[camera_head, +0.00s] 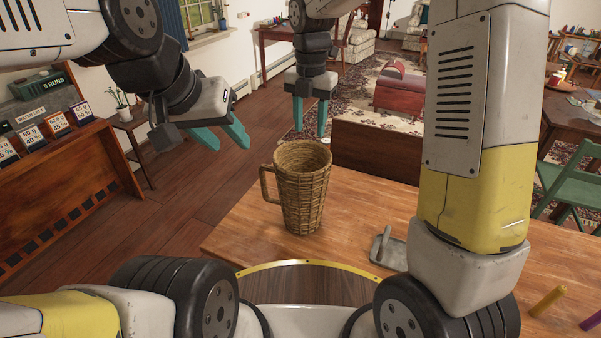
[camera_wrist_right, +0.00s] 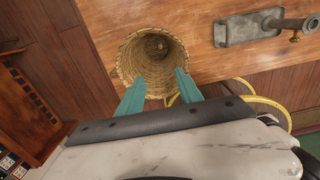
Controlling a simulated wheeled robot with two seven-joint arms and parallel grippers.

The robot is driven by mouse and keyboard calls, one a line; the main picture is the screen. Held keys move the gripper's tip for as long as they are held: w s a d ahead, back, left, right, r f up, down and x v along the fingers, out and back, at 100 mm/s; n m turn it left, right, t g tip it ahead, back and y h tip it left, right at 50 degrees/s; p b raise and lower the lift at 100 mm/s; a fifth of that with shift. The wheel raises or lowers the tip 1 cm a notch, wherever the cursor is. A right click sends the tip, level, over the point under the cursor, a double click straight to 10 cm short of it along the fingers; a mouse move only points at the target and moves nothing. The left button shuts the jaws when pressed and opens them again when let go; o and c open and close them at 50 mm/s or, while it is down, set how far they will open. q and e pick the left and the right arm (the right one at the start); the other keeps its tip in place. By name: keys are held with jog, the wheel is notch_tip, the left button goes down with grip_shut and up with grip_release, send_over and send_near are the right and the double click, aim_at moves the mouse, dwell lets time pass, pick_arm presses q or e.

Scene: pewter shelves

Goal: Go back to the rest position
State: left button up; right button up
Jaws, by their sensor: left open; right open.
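A woven wicker mug (camera_head: 302,190) with a side handle stands upright on the wooden table (camera_head: 345,205). My left gripper (camera_head: 228,138) is open and empty, to the left of the mug and higher in the head view. My right gripper (camera_head: 310,118) is open, with its teal fingers pointing down just above the mug's rim in the head view. In the right wrist view its fingertips (camera_wrist_right: 160,82) overlap the mug's near edge; whether they touch it is unclear.
A grey metal fixture (camera_head: 388,248) lies on the table right of the mug. Yellow (camera_head: 547,301) and purple (camera_head: 592,320) sticks are at lower right. Wooden floor left of the table is open.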

jog(key=shift+r, duration=0.5)
jog(key=s+d+r+m+t+y, duration=0.1)
jog(key=s+d+r+m+t, duration=0.1)
jog(key=s+d+r+m, duration=0.85)
jog(key=s+d+f+m+t, duration=0.1)
jog(key=s+m, duration=0.4)
jog(key=m, duration=0.5)
jog(key=s+d+f+m+t+y, duration=0.1)
jog(key=s+m, duration=0.4)
jog(key=m, duration=0.5)
jog(key=shift+s+d+f+t, duration=0.25)
jog(key=shift+d+f+t, duration=0.3)
jog(key=shift+d+t, duration=0.45)
